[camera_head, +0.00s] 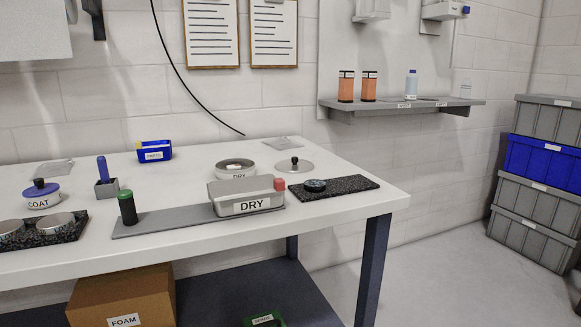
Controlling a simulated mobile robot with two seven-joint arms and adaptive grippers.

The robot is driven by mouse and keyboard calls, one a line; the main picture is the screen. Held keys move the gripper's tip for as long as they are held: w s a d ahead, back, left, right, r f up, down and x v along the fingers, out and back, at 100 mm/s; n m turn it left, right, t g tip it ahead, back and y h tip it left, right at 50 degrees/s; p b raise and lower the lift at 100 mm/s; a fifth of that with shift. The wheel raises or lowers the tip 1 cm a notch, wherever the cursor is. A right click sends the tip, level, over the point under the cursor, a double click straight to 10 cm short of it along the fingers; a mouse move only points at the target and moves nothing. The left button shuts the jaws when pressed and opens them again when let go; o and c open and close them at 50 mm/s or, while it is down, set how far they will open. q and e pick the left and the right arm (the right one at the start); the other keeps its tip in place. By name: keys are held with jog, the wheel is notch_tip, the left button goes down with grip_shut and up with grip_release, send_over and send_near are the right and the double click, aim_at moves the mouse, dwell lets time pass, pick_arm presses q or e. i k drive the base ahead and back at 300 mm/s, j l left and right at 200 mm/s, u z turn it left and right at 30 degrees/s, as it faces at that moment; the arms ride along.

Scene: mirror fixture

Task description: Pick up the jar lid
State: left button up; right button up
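A silver round lid (294,166) with a dark knob lies flat on the white table (355,222), towards the back right. I cannot tell from the picture which of the two lids is the jar lid. Neither of my grippers shows in this view.
A grey box (240,196) labelled DRY sits on a grey plate (160,221), right of a green-topped black cylinder (127,208). A dark mat (352,184) bears a small dark round piece (314,186). A blue bin (154,150) stands behind. The table's front right is clear.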

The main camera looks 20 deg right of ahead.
aim_at(294, 165)
jog(key=u, duration=1)
jog(key=l+u, duration=0.35)
jog(key=k+l+u, duration=0.15)
jog(key=l+u, duration=0.25)
jog(key=k+l+u, duration=0.15)
jog(key=l+u, duration=0.2)
jog(key=k+l+u, duration=0.2)
jog(key=u, duration=0.2)
jog(key=k+l+u, duration=0.2)
jog(key=u, duration=0.15)
jog(key=k+l+u, duration=0.3)
jog(key=k+u, duration=0.15)
jog(key=k+l+u, duration=0.15)
jog(key=k+u, duration=0.35)
jog(key=k, duration=1.05)
